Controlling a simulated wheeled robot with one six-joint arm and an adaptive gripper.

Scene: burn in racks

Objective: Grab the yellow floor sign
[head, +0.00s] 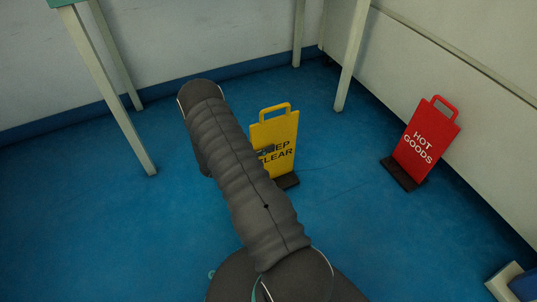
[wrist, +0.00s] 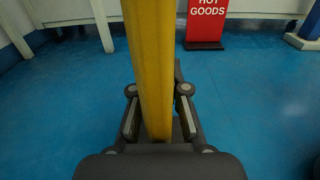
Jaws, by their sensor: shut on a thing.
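The yellow floor sign (head: 284,130) reads "KEEP CLEAR" and has a handle loop on top and a dark base. It stands on the blue floor in the head view, partly hidden by my arm. In the wrist view the yellow sign (wrist: 150,60) is seen edge-on as a tall strip between the fingers. My gripper (wrist: 158,115) is shut on the sign, with a finger on each side of it. In the head view my gripper is mostly hidden behind my arm, with a dark finger tip showing against the sign's face.
A red "HOT GOODS" sign (head: 424,142) stands to the right near the wall, also in the wrist view (wrist: 207,22). Pale legs (head: 112,90) of a green-topped table stand at left, and another leg (head: 352,60) at the back. A pale and blue object (head: 512,284) is at lower right.

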